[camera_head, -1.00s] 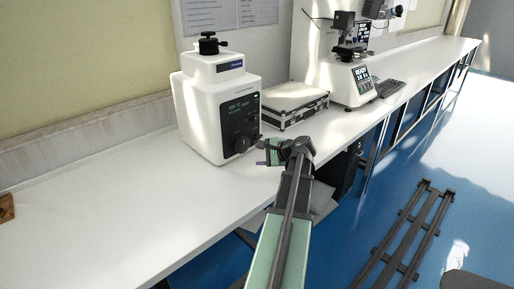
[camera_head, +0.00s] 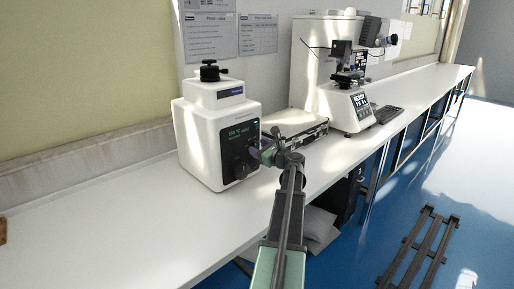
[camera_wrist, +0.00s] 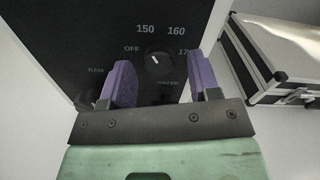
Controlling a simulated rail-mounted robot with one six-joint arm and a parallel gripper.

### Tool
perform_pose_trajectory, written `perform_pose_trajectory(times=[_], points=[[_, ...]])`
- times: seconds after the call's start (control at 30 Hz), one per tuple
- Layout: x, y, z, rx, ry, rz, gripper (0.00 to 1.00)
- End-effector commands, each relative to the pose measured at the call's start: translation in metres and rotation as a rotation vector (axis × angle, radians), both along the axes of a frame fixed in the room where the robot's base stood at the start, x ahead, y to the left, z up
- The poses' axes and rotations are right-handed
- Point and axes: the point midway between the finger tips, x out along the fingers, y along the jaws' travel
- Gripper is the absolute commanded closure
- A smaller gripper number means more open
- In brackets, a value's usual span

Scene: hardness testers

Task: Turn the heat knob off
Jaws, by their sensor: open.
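The heat knob (camera_wrist: 159,62) is a dark round knob with a short white mark, on the black panel (camera_wrist: 100,40) of a white machine. OFF, 150, 160 and a partly hidden 17 figure are printed around it. The mark points to the upper left, roughly between OFF and 150. My gripper (camera_wrist: 161,60) is open, with one purple finger on each side of the knob in the wrist view. I cannot tell whether either finger touches it. In the head view my gripper (camera_head: 268,152) is close in front of the panel of the white machine (camera_head: 202,145).
RAM and WATER labels lie lower on the panel, their controls partly hidden by my fingers. A silver and black case (camera_wrist: 275,60) lies right of the machine. A second tester (camera_head: 345,105) stands farther along the white bench (camera_head: 110,225). The left bench is mostly clear.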

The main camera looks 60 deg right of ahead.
Motion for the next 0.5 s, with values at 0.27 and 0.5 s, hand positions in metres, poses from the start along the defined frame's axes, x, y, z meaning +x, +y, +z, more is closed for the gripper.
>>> perform_pose_trajectory(times=[0.27, 0.5], points=[[0.0140, -0.0040, -0.0001, -0.001, 0.000, 0.000, 0.44], [0.0138, -0.0037, -0.0001, -0.001, 0.000, 0.000, 0.65]])
